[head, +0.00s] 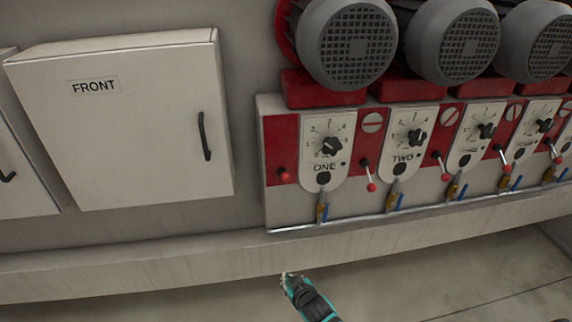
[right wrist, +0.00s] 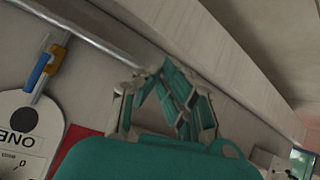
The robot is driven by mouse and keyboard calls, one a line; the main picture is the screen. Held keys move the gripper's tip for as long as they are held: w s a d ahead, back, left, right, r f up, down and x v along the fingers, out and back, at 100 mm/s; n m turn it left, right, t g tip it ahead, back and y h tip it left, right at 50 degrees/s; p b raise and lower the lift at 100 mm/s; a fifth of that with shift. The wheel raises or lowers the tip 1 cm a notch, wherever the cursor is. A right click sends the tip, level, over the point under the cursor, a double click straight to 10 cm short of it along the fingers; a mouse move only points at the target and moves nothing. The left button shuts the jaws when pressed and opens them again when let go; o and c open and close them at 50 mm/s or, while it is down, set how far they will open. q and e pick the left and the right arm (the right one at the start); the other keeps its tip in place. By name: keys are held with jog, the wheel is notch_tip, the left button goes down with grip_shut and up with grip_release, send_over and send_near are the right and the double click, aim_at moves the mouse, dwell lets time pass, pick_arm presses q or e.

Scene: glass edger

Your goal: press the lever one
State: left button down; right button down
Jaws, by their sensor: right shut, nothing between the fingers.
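The plate marked ONE (head: 324,167) sits on a red and grey panel and carries a black dial. A lever with a red knob (head: 283,175) sticks out on red just left of it. Another red-knobbed lever (head: 370,184) hangs down to its right, between ONE and TWO. My right gripper (head: 287,276) is low in the head view, below the panel and in front of the ledge, apart from both levers. In the right wrist view its teal fingers (right wrist: 150,72) are shut and empty; the ONE plate (right wrist: 24,130) shows upside down at left. My left gripper is not in view.
A pale ledge (head: 150,258) runs along the machine's foot. Blue-handled valves and a thin pipe (head: 300,227) sit under the plates. Grey motors (head: 350,42) stand above. A closed FRONT cabinet (head: 130,130) is at left. The floor in front is clear.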

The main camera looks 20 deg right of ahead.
jog(key=w+d+r+m+t+h, duration=0.1)
jog(key=w+r+t, duration=0.2)
jog(key=r, duration=1.4)
jog(key=w+d+r+t+h+p, duration=0.1)
jog(key=w+d+r+t, duration=0.1)
jog(key=r, duration=1.5)
jog(key=w+t, duration=0.1)
jog(key=w, duration=0.1)
jog(key=shift+w+d+m, duration=0.15)
jog(key=shift+w+m, duration=0.15)
jog(key=shift+m, duration=0.1)
jog(key=shift+w, duration=0.1)
jog(key=p, duration=0.3)
send_over(286, 175)
jog(key=w, duration=0.2)
jog(key=shift+w+f, duration=0.1)
jog(key=shift+f, duration=0.15)
jog(key=f, duration=0.1)
jog(key=s+f, duration=0.1)
jog(key=shift+s+f+p, duration=0.2)
jog(key=shift+f+p, duration=0.15)
jog(key=shift+f, duration=0.05)
jog(key=shift+s+f, duration=0.4)
jog(key=shift+f, duration=0.05)
jog(key=shift+w+f, duration=0.1)
